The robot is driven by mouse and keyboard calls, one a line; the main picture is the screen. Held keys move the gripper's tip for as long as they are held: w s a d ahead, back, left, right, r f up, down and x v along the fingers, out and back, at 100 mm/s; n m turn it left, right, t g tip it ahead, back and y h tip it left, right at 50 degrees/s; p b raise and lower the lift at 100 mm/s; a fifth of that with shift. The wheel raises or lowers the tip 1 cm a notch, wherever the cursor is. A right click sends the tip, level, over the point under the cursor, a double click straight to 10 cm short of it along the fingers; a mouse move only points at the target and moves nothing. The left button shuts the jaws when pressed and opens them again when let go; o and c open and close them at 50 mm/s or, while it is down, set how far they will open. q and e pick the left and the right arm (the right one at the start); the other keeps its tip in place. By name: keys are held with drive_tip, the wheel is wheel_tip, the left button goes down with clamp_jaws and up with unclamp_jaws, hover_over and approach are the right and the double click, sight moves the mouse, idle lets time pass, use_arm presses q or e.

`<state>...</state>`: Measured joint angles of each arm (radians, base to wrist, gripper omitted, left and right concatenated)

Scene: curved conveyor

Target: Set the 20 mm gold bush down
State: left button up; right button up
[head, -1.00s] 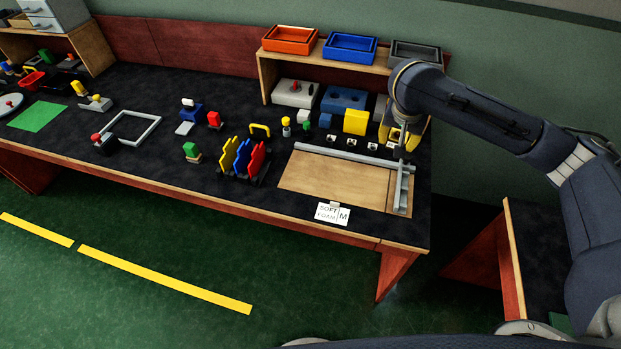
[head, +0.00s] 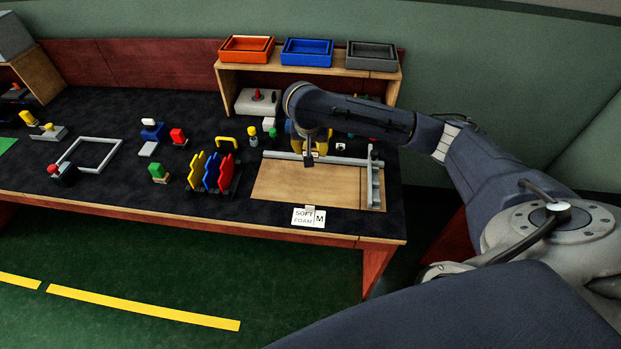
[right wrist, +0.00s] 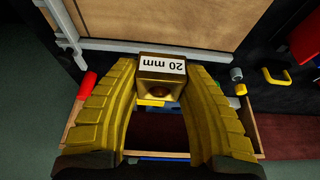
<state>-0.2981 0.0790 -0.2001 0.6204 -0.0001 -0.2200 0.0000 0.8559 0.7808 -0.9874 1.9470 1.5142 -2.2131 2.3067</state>
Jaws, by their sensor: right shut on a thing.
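The gold bush (right wrist: 161,88) shows in the right wrist view with a white label reading "20 mm", upside down in that picture. My right gripper (head: 308,151) is shut on it, with one yellow finger on each side. In the head view the gripper hangs over the back edge of the wooden board (head: 290,185), near the grey rail. The bush is too small and dark there to make out clearly. In the right wrist view the board (right wrist: 170,18) lies beyond the bush. My left gripper is not in view.
A grey rail (head: 375,190) bounds the board's right side. A "SOFT FOAM M" card (head: 308,217) lies at its front. Red, blue and yellow upright pieces (head: 212,172) stand to its left. A shelf with trays (head: 307,52) stands behind. The board's middle is clear.

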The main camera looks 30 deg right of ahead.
sight(311, 180)
wheel_tip(311, 180, down, 14)
drive_tip(key=shift+f, duration=0.2)
idle(0.4)
drive_tip(key=shift+f, duration=0.15)
drive_tip(key=o, duration=1.2)
drive_tip(key=shift+o, duration=0.2)
drive_tip(key=v, duration=1.1)
drive_tip(key=shift+o, duration=0.9)
drive_tip(key=shift+s+a+r, duration=0.15)
drive_tip(key=shift+a+r, duration=0.05)
drive_tip(key=shift+r, duration=0.45)
